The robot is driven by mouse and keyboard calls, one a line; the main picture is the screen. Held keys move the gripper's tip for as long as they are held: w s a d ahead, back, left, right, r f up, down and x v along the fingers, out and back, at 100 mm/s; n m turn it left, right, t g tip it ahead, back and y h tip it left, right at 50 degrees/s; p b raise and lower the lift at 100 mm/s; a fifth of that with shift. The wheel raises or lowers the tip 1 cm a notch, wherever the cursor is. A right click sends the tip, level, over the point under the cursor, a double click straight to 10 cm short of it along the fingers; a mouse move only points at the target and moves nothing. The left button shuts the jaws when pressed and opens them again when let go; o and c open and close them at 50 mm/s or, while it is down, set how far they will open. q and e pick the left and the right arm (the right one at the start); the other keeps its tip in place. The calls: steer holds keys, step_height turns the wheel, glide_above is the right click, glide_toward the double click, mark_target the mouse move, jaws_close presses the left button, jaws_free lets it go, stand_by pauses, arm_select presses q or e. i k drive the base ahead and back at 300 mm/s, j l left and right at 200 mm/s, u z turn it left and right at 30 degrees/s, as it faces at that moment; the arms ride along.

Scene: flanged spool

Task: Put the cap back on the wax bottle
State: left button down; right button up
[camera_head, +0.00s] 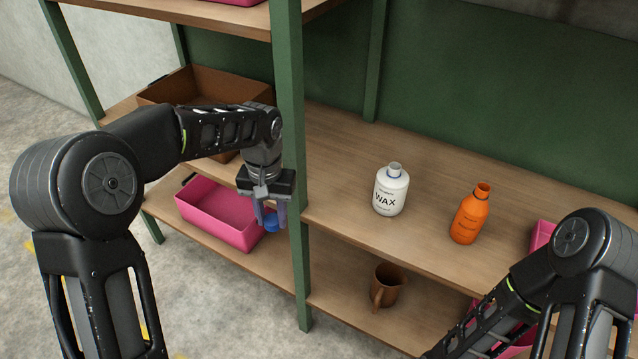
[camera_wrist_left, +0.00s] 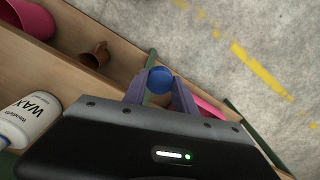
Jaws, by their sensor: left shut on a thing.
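The white wax bottle (camera_head: 391,189) stands upright and uncapped on the upper shelf, right of the green post. It also shows at the left edge of the left wrist view (camera_wrist_left: 24,119). My left gripper (camera_head: 271,218) points down in front of the shelf, left of the bottle and apart from it. It is shut on a blue cap (camera_head: 270,224), which sits between the fingertips in the left wrist view (camera_wrist_left: 160,80). My right arm shows at the lower right of the head view, but its gripper is out of view.
An orange bottle (camera_head: 470,214) with an open neck stands right of the wax bottle. A green post (camera_head: 291,150) stands between my left gripper and the wax bottle. A brown mug (camera_head: 387,284) and a pink bin (camera_head: 216,213) are lower down. The shelf behind the bottles is clear.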

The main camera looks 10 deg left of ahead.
mark_target(392, 183)
steer(key=j+u, duration=0.1)
steer(key=u, duration=0.3)
steer(key=i+j+u, duration=0.1)
steer(key=u, duration=0.35)
steer(key=j+u, duration=0.1)
steer(key=u, duration=0.3)
steer(key=i+u, duration=0.1)
steer(key=u, duration=0.3)
steer(key=i+u, duration=0.1)
steer(key=u, duration=0.3)
steer(key=i+j+u, duration=0.2)
steer(key=i+u, duration=0.15)
steer(key=i, duration=0.25)
steer(key=z, duration=0.45)
steer(key=j+z, duration=0.1)
steer(key=z, duration=0.35)
steer(key=i+z, duration=0.1)
steer(key=z, duration=0.35)
steer(key=j+z, duration=0.1)
steer(key=z, duration=0.35)
steer(key=j+z, duration=0.1)
steer(key=z, duration=0.85)
steer(key=j+z, duration=0.1)
steer(key=z, duration=0.35)
